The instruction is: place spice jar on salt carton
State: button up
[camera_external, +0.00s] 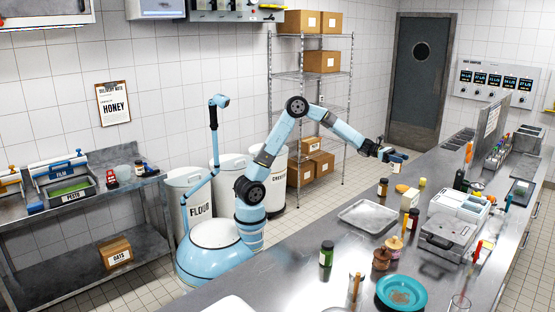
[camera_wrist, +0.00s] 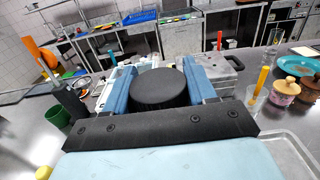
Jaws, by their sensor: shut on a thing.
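My gripper (camera_external: 393,156) is at the end of my outstretched arm, above the left edge of the long steel counter. In the wrist view its blue fingers (camera_wrist: 160,82) are shut on a jar with a round black lid (camera_wrist: 160,88), which I take for the spice jar. Its label and lower body are hidden there, and it is small in the external view. A small cream carton (camera_external: 410,199), likely the salt carton, stands upright on the counter, below and slightly right of my gripper. The jar is apart from it. I cannot pick the carton out in the wrist view.
An empty metal tray (camera_external: 369,215) lies left of the carton. A dark-lidded jar (camera_external: 382,187) and an orange item (camera_external: 402,188) stand close behind it. A grey case (camera_external: 447,236) and a white divided container (camera_external: 459,206) are to the right. A green jar (camera_external: 326,254) stands nearer the front.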

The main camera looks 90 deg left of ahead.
jog(key=shift+w+d+f, duration=0.1)
jog(key=shift+w+f, duration=2.65)
jog(key=shift+f, duration=0.15)
jog(key=shift+w+f, duration=2.75)
jog(key=shift+f, duration=0.15)
jog(key=o, duration=1.5)
jog(key=shift+f, duration=0.1)
jog(key=shift+c, duration=0.2)
jog(key=shift+s, duration=0.1)
